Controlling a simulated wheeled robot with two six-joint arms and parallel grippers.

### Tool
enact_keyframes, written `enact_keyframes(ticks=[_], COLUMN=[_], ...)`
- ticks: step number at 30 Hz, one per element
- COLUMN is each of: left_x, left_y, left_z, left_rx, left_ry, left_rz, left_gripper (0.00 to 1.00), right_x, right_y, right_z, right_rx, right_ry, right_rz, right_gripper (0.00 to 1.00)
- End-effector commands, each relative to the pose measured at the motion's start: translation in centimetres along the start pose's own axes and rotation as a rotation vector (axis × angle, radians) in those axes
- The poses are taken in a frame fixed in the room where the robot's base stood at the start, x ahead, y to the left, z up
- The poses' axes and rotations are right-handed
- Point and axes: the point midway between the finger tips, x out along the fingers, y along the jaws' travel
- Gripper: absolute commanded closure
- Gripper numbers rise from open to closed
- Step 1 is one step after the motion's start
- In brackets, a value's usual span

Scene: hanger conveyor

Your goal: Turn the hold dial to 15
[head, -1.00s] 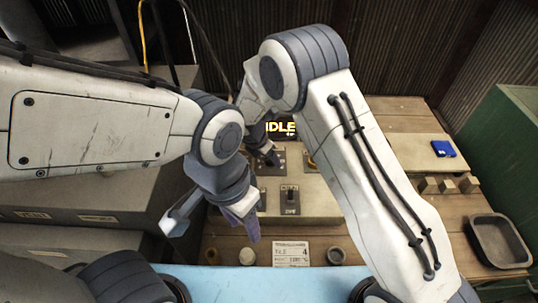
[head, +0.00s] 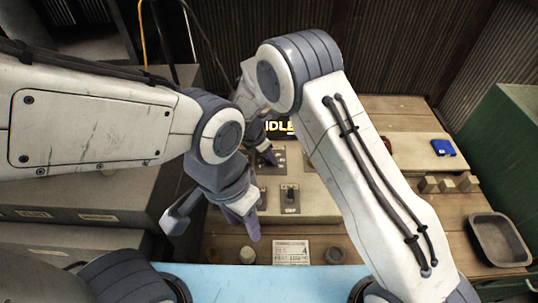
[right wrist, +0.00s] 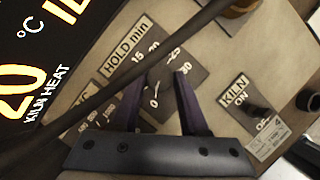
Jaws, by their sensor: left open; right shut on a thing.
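The hold dial (right wrist: 155,102) sits on a dark plate marked "HOLD min" in the right wrist view, with numbers around it, among them 0, 15 and 30. My right gripper (right wrist: 158,74) has its two purple fingers on either side of the dial's middle and is shut on its knob. In the head view my right gripper (head: 268,156) is over the back left of the control panel (head: 316,205). My left gripper (head: 208,222) is open and empty, left of the panel.
A kiln switch (head: 289,195) stands near the panel's front. A lit display (head: 280,127) behind reads "IDLE", partly hidden. A paper card (head: 291,252) and small round cups (head: 335,255) are in front. A grey tray (head: 498,241), several blocks and a blue item (head: 443,148) lie right.

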Motion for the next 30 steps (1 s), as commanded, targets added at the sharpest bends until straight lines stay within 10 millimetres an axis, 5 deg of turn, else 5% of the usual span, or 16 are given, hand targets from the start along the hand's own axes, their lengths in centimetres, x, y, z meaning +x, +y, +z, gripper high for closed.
enact_keyframes(ticks=[30], left_x=[1.4], left_y=[-0.1], left_z=[0.1], left_rx=[0.001], left_ry=[0.000], left_rz=[0.000], left_gripper=[0.50], right_x=[0.1], right_y=[0.6], right_z=[0.3], right_rx=[0.879], right_ry=[0.000], right_rz=[-0.362], right_gripper=[1.00])
